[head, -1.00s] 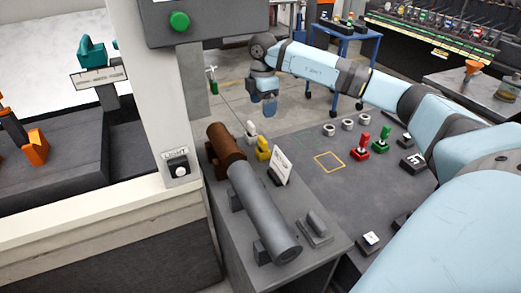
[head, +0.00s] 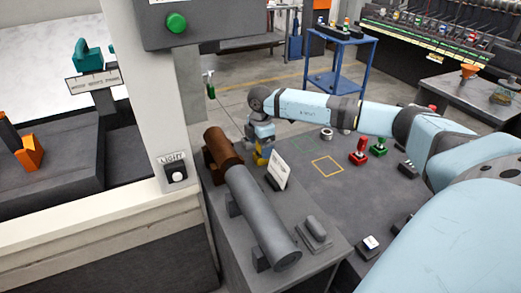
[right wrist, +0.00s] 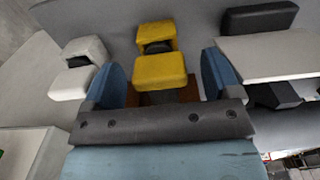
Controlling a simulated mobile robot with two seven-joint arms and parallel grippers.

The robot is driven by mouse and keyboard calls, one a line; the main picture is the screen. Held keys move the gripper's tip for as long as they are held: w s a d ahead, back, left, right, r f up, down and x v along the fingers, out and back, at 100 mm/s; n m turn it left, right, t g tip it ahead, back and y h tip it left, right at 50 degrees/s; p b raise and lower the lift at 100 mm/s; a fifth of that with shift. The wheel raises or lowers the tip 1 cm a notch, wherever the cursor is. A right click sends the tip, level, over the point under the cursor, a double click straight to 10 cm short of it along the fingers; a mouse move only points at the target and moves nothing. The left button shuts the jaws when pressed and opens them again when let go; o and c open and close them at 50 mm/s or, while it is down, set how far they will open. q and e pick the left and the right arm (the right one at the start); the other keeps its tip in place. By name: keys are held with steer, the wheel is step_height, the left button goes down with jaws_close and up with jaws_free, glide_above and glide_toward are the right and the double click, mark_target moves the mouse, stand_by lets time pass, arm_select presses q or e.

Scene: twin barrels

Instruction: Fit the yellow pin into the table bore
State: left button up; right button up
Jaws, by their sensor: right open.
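The yellow pin (head: 261,158) stands on the grey bench beside the two barrels, partly hidden by my right gripper (head: 263,144) in the head view. In the right wrist view the yellow pin (right wrist: 160,70) shows between the two blue fingers of my right gripper (right wrist: 162,85), which are apart. There are gaps on both sides of the pin, so the gripper is open around or just above it; I cannot tell how deep. I cannot make out the table bore. My left gripper is not in view.
A white sign (head: 277,170) stands close right; a white piece (right wrist: 80,68) is beside the pin. Red (head: 358,152) and green (head: 378,147) pieces stand farther right.

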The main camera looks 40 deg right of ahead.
steer(key=shift+f, duration=0.65)
steer(key=c, duration=1)
steer(key=shift+r, duration=0.1)
